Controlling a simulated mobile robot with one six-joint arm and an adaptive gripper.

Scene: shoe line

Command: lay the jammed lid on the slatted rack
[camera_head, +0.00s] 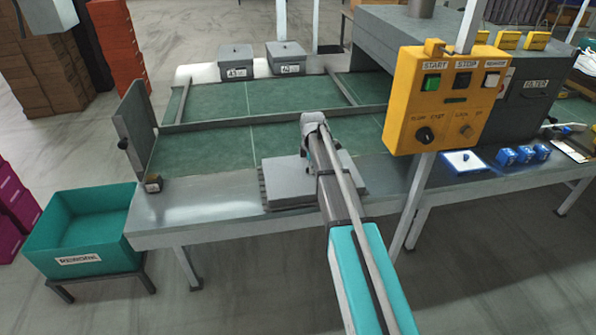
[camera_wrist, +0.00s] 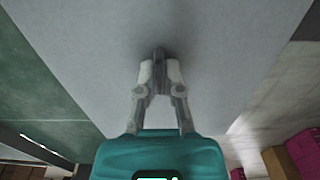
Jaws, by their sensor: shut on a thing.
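The lid (camera_head: 285,183) is a flat grey panel at the front edge of the bench, lying level or nearly so. It fills much of the wrist view (camera_wrist: 90,50). My gripper (camera_wrist: 160,72) is shut on a small dark knob on the lid's top face. In the head view my arm hides the gripper and part of the lid. The slatted rack (camera_head: 263,190) is dark and mostly hidden under the lid; a strip shows along the left side. I cannot tell whether the lid touches it.
A green belt (camera_head: 200,146) with metal rails lies behind the lid. A yellow control box (camera_head: 446,98) on a post stands to the right. Two grey lidded boxes (camera_head: 236,62) stand at the back. A teal bin (camera_head: 80,262) stands at left.

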